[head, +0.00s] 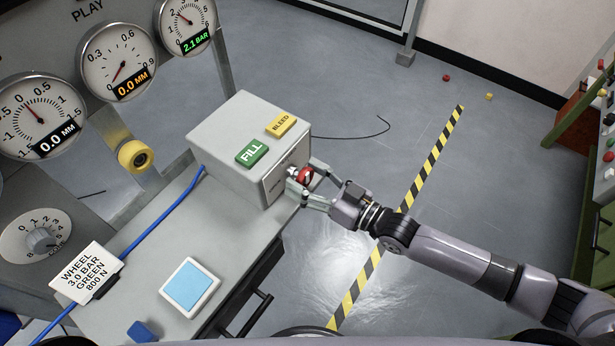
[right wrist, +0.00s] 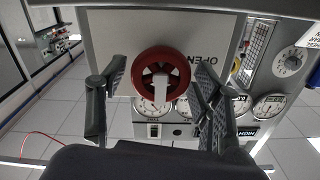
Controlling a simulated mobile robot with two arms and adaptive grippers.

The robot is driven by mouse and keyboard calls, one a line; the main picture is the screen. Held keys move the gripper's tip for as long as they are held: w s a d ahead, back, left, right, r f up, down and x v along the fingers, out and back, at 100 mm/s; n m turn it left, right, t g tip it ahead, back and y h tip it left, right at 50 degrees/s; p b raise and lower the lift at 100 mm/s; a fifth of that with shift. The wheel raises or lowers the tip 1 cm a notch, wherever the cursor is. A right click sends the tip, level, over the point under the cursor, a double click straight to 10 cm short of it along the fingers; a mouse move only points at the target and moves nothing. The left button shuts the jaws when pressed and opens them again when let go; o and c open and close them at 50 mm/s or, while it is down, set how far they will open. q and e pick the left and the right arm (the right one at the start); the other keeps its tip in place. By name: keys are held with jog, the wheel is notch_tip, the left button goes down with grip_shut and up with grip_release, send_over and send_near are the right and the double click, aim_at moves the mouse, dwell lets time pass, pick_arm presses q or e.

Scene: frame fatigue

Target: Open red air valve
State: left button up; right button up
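The red air valve is a small red handwheel (head: 305,175) on the right-hand face of a grey box (head: 228,140). In the right wrist view the red wheel (right wrist: 160,84) faces me, with the word OPEN printed beside it. My right gripper (head: 312,182) is at the wheel, with its fingers on either side. In the right wrist view my right gripper (right wrist: 158,105) is open, and gaps show between the fingers and the rim. In the head view the fingers partly hide the wheel. My left gripper is not in view.
The box carries a green FILL button (head: 252,152) and a yellow BLEED button (head: 281,124). It stands on a grey bench (head: 150,285) with a blue-screened device (head: 190,287). Gauges (head: 118,62) line the panel at left. Open floor with a striped line (head: 425,165) lies to the right.

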jog(key=c, duration=0.9)
jog(key=shift+n, duration=0.3)
jog(key=n, duration=0.3)
jog(key=shift+n, duration=0.4)
jog(key=n, duration=0.4)
jog(key=shift+s+a+n, duration=0.1)
jog(key=shift+n, duration=0.2)
jog(key=n+b, duration=0.1)
jog(key=n, duration=0.3)
jog(key=shift+f, duration=0.15)
jog(key=n+b, duration=0.1)
jog(key=n, duration=0.3)
jog(key=shift+s+n, duration=0.1)
jog(key=shift+n, duration=0.5)
